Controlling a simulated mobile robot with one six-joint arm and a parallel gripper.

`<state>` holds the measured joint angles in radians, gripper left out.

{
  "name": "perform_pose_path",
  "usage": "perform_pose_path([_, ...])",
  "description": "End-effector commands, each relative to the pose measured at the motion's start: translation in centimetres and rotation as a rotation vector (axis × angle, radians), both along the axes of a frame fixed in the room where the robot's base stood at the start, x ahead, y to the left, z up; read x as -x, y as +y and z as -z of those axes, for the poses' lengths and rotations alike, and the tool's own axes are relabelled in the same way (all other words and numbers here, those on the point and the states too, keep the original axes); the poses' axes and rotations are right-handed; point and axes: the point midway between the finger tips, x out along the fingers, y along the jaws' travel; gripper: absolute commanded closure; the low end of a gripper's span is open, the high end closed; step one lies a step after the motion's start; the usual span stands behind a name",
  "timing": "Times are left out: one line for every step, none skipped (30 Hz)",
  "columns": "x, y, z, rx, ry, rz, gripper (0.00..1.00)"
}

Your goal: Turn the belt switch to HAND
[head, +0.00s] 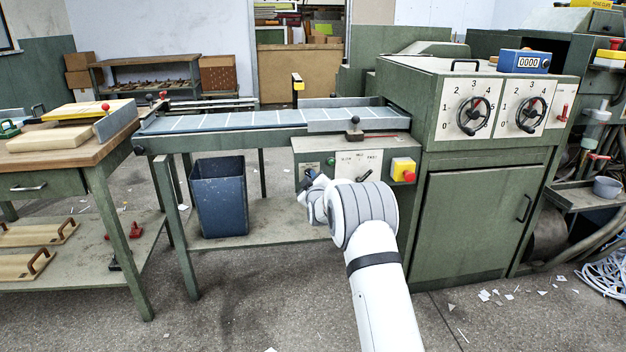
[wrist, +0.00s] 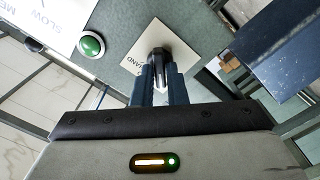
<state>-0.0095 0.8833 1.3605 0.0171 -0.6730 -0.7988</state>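A green button (wrist: 92,43) sits left of the switch. The panel also carries a SLOW–FAST plate (head: 358,164) and a red knob on a yellow box (head: 403,170). A blue bin (head: 219,197) stands under the feeder, left of my gripper.

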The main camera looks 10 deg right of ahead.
Motion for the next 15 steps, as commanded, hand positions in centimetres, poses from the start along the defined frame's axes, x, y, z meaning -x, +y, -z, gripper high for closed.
perform_pose_path([0.0, 0.0, 0.0, 0.0, 0.0, 0.0, 0.92])
perform_pose_path([0.0, 0.0, 0.0, 0.0, 0.0, 0.0, 0.94])
perform_pose_path([0.0, 0.0, 0.0, 0.0, 0.0, 0.0, 0.98])
perform_pose_path([0.0, 0.0, 0.0, 0.0, 0.0, 0.0, 1.0])
perform_pose_path([0.0, 0.0, 0.0, 0.0, 0.0, 0.0, 1.0])
perform_pose_path([0.0, 0.1, 0.0, 0.0, 0.0, 0.0, 1.0])
perform_pose_path([0.0, 0.1, 0.0, 0.0, 0.001, -0.001, 1.0])
perform_pose_path([0.0, 0.1, 0.0, 0.0, 0.001, -0.001, 1.0])
perform_pose_path([0.0, -1.0, 0.0, 0.001, 0.001, 0.001, 1.0])
perform_pose_path([0.0, -0.7, 0.0, -0.001, 0.0, 0.0, 1.0])
perform_pose_path([0.0, -0.5, 0.0, -0.001, 0.0, 0.0, 1.0])
perform_pose_path([0.0, -0.3, 0.0, -0.004, 0.0, 0.0, 1.0])
perform_pose_path([0.0, -0.3, 0.0, -0.007, 0.0, 0.001, 1.0])
perform_pose_path([0.0, -0.2, 0.0, -0.011, 0.0, 0.001, 1.0])
perform_pose_path([0.0, -0.2, 0.1, -0.018, 0.0, 0.001, 1.0])
